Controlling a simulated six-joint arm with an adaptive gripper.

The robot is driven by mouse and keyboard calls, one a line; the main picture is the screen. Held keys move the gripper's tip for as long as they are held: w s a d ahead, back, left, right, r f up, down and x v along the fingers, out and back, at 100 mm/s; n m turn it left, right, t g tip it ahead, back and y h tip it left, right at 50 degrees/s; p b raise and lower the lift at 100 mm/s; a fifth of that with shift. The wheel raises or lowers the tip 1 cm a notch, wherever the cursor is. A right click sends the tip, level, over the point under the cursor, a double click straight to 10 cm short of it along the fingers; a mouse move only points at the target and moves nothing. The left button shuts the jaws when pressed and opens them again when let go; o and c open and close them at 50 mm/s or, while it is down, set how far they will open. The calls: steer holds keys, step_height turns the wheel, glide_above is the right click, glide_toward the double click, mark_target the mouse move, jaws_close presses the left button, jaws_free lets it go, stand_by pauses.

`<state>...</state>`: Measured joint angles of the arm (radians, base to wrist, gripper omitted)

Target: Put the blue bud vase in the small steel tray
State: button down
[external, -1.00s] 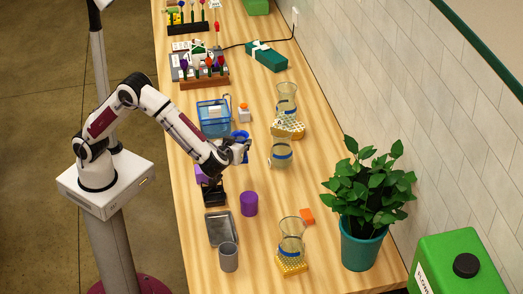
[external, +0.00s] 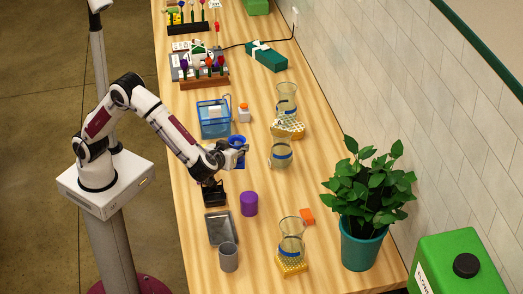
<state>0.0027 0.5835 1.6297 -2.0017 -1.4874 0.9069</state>
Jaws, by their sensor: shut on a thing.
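The blue bud vase (external: 238,143) is in my gripper (external: 232,152), which is shut on it over the middle of the table. The vase looks roughly upright, with its rim above the fingers; the fingers partly hide its body. The small steel tray (external: 209,231) lies on the table nearer the camera, below my gripper in the picture. A grey cup (external: 229,257) stands at the tray's near right corner and hides part of it. I see no object inside the visible part of the tray.
A black holder (external: 214,194) and a purple cylinder (external: 249,204) stand between my gripper and the tray. Bare wood lies right of the purple cylinder.

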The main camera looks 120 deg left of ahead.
steer(key=w+d+r+m+t, duration=0.1)
steer(key=w+d+m+t, duration=0.1)
steer(key=d+m+t, duration=0.3)
steer(key=w+d+r+m+t, duration=0.1)
steer(key=w+d+r+t, duration=0.15)
steer(key=d, duration=0.55)
steer(key=m+t+h, duration=0.4)
steer(key=m+t, duration=0.1)
glide_above(221, 231)
step_height(221, 231, down, 4)
steer(key=shift+f, duration=0.2)
step_height(221, 231, down, 6)
steer(key=shift+f, duration=0.25)
steer(key=shift+f, duration=1.75)
steer(key=shift+f, duration=0.1)
